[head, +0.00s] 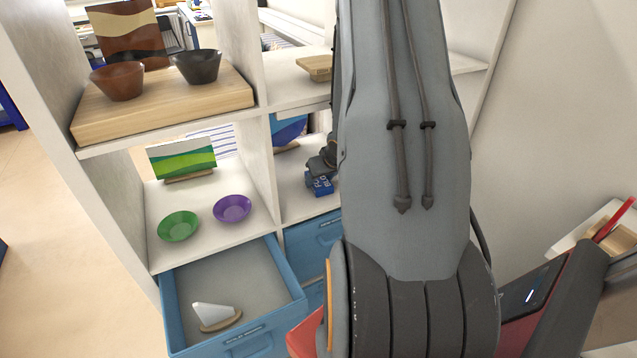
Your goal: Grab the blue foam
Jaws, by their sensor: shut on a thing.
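The blue foam (321,186), a small blue block with white lettering, is in the middle-row shelf compartment right of the bowls. My gripper (317,174) reaches into that compartment from the right and is shut on the block from above. The block is at or just above the shelf floor; I cannot tell whether it touches. My arm hides much of the gripper and the right part of the compartment.
An open blue drawer (173,308) below holds a white wedge on a wooden base (215,315). Left of the gripper are a purple bowl (232,208), a green bowl (178,226) and a green striped panel (183,158). A shelf divider (256,165) stands close by.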

